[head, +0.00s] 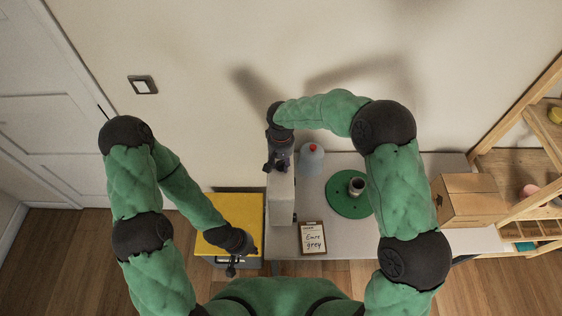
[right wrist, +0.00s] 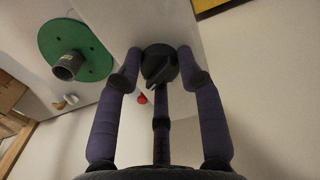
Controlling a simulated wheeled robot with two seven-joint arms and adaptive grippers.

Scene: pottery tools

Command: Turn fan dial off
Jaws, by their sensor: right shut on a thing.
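The fan dial (right wrist: 160,66) is a dark round knob with a raised grip bar, on a pale grey box (head: 282,197) that stands at the table's left end. My right gripper (head: 277,163) is over the back of the box's top, and in the right wrist view (right wrist: 160,58) its purple fingers close around the dial from both sides. In the head view the gripper hides the dial. My left gripper (head: 232,268) hangs in front of the yellow-topped cabinet (head: 246,207), away from the dial; its fingers are too small and dark to read.
A grey bottle with a red cap (head: 312,155) stands close right of my right gripper. A green disc (head: 337,201) with a grey cup (head: 356,186), a clipboard (head: 313,239) and a cardboard box (head: 466,199) are on the table. Wooden shelves (head: 540,125) are at right.

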